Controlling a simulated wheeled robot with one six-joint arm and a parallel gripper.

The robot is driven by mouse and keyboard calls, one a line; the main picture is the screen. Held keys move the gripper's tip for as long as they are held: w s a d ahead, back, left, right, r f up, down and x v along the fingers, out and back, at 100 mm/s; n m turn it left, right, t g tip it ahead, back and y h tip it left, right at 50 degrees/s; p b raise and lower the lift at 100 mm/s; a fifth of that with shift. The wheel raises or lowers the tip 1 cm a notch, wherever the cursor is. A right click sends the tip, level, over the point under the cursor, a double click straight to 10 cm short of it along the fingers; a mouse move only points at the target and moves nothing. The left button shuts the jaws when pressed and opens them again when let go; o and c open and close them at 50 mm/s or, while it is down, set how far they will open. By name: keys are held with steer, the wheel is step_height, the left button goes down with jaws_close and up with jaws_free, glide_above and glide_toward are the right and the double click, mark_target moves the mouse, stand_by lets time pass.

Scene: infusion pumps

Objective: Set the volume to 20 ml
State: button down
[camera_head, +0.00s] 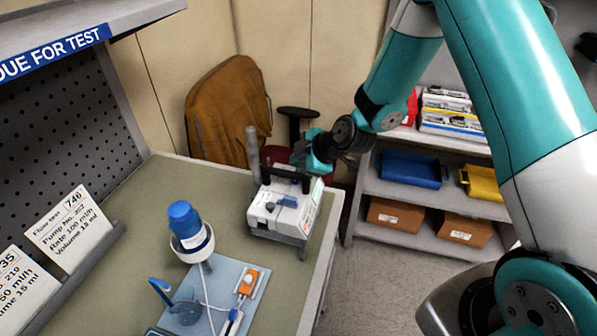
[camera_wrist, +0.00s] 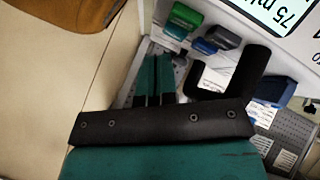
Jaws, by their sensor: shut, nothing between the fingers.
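The white infusion pump (camera_head: 285,208) stands on the bench near its right edge, with a black handle on top. Beside the display are green (camera_wrist: 185,16), grey (camera_wrist: 222,38) and blue (camera_wrist: 204,46) buttons. The black handle (camera_wrist: 250,75) is close to my gripper (camera_wrist: 157,62). My gripper is shut and empty, its fingertips pointing toward the button end of the pump. In the head view my gripper (camera_head: 318,160) is at the pump's upper right; its fingertips are hard to see there.
A brown-draped chair (camera_head: 230,115) and a shelf with bins (camera_head: 410,170) stand behind.

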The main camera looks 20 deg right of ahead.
steer(key=shift+s+f+b, duration=0.1)
steer(key=shift+f+b, duration=0.3)
steer(key=shift+b, duration=0.1)
steer(key=shift+s+f+b, duration=0.45)
steer(key=shift+f+b, duration=0.4)
steer(key=shift+b, duration=0.15)
stand_by(1.0)
steer(key=shift+w+r, duration=0.15)
steer(key=shift+r, duration=0.3)
steer(key=shift+w+a+r+p, duration=0.1)
steer(key=shift+w+r+p, duration=0.15)
steer(key=shift+r+p, duration=0.35)
steer(key=shift+w+r+p, duration=0.1)
steer(key=shift+r+p, duration=0.7)
steer(key=shift+r, duration=1.25)
